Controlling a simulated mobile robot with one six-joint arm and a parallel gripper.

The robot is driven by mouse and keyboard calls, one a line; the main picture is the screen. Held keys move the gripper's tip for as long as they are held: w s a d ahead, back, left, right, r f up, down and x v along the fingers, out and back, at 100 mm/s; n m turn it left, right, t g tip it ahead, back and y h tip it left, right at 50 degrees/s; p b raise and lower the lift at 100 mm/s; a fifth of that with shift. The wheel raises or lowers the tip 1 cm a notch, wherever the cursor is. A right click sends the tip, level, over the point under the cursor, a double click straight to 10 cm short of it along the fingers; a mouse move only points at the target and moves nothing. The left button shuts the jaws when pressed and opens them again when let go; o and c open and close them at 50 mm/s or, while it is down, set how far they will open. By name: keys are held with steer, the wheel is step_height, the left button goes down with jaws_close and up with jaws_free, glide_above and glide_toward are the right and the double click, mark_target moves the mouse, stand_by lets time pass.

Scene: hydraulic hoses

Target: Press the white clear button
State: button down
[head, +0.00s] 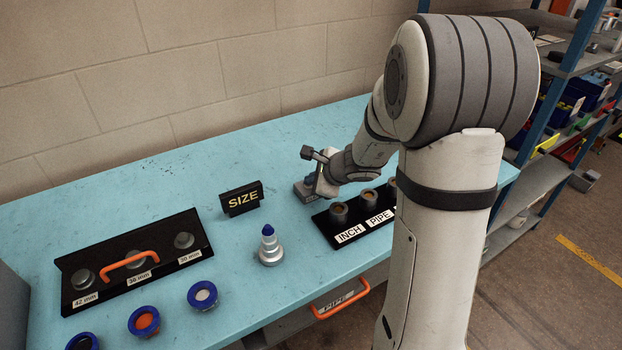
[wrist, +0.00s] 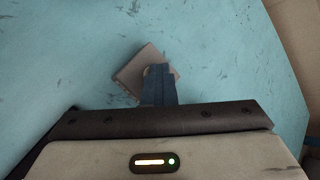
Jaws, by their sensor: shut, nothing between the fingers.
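My gripper (head: 322,186) points down at the back of the blue table, in the head view. Its fingers are shut and empty. They are over or at a small grey box (head: 302,193); contact cannot be told. In the wrist view the dark fingers (wrist: 159,72) cover part of the same grey box (wrist: 130,75), which sits turned on the table. A small tan spot shows beside the fingertips. No white clear button can be made out on the box; the fingers hide part of its top.
A black rack with INCH and PIPE labels (head: 350,234) stands just in front of the gripper. A SIZE sign (head: 241,198), a blue-tipped fitting (head: 269,246), a black rack with an orange handle (head: 128,261) and blue-ringed round parts (head: 202,295) are left. The back wall is close.

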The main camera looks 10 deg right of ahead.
steer(key=shift+s+r, duration=0.1)
steer(key=shift+r+p, duration=0.1)
steer(key=shift+p, duration=0.2)
steer(key=shift+r+p, duration=0.45)
steer(key=shift+r, duration=0.1)
step_height(320, 180, up, 5)
steer(key=p, duration=0.4)
steer(key=shift+r, duration=0.2)
steer(key=shift+f, duration=0.1)
